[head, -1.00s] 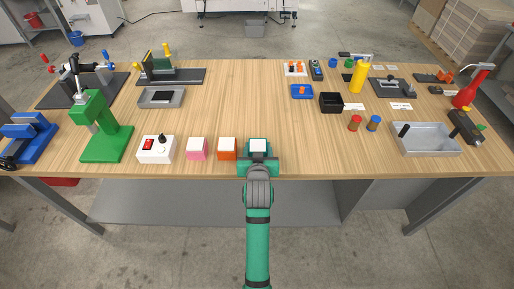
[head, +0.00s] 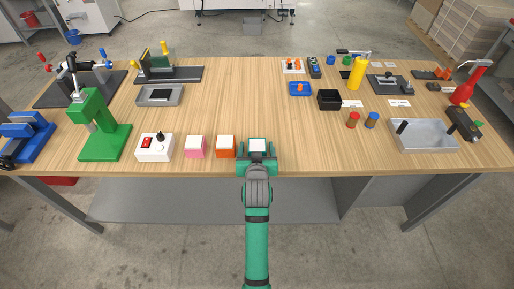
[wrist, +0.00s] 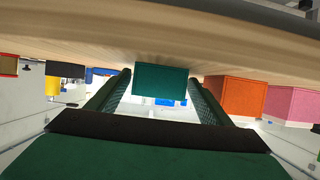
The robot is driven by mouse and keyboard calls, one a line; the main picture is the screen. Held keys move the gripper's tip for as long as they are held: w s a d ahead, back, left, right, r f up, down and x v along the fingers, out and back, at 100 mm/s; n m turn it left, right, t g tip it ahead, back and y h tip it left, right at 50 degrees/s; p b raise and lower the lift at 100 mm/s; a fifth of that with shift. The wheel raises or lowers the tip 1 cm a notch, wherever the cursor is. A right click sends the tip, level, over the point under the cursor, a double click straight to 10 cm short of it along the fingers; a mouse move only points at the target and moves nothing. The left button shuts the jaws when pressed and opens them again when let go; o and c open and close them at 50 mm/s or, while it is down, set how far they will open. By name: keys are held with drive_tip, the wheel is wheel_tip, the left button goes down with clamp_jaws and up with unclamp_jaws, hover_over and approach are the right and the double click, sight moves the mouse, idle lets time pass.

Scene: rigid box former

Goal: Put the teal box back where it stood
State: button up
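The teal box (head: 257,145), with a white top, is at the table's front edge, just right of the orange box (head: 225,147). In the wrist view the teal box (wrist: 160,83) sits between the two fingers of my gripper (wrist: 160,90), which meet its sides. My gripper (head: 257,154) reaches it from the front and looks shut on it. The wrist view is upside down, with the wooden tabletop above. I cannot tell whether the box's underside touches the table.
A pink box (head: 195,147) and a white switch box (head: 155,148) continue the row leftward. A green press (head: 104,128) stands further left. The tabletop (head: 235,95) behind the row is clear. A black bin (head: 329,100) and a grey tray (head: 424,136) are to the right.

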drive_tip(key=v, duration=1.1)
drive_tip(key=shift+w, duration=0.1)
idle(0.4)
drive_tip(key=s+f, duration=0.5)
drive_tip(key=s, duration=0.3)
drive_tip(key=s+f, duration=0.4)
drive_tip(key=s, duration=0.4)
drive_tip(key=s+r+t, duration=0.1)
drive_tip(key=s+r, duration=0.2)
drive_tip(key=s, duration=1.8)
drive_tip(key=shift+s+t, duration=0.2)
drive_tip(key=shift+t, duration=0.2)
